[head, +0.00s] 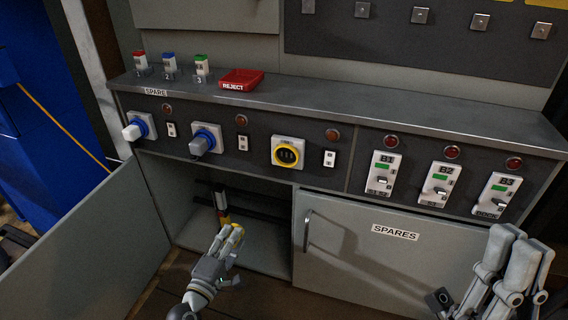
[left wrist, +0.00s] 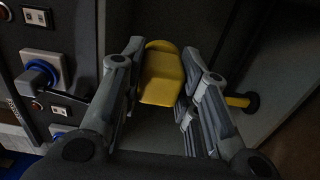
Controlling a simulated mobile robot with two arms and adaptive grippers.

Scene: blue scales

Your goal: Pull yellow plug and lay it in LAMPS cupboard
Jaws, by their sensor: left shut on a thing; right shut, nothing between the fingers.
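The yellow plug (left wrist: 162,80) is between the two fingers of my left gripper (left wrist: 165,65) in the left wrist view. In the head view, my left gripper (head: 230,235) is at the mouth of the open lower-left cupboard (head: 262,258), shut on the plug, which is mostly hidden by the fingers. The cupboard door (head: 95,235) stands open to the left; no LAMPS label is readable. The yellow-framed socket (head: 287,153) on the panel has no plug in it. My right gripper (head: 518,245) is shut and empty at the lower right, before the SPARES cupboard.
The SPARES cupboard door (head: 375,255) is closed. Two blue sockets hold pale plugs (head: 133,131) (head: 204,142). A red REJECT tray (head: 241,80) and several small coloured blocks sit on the ledge.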

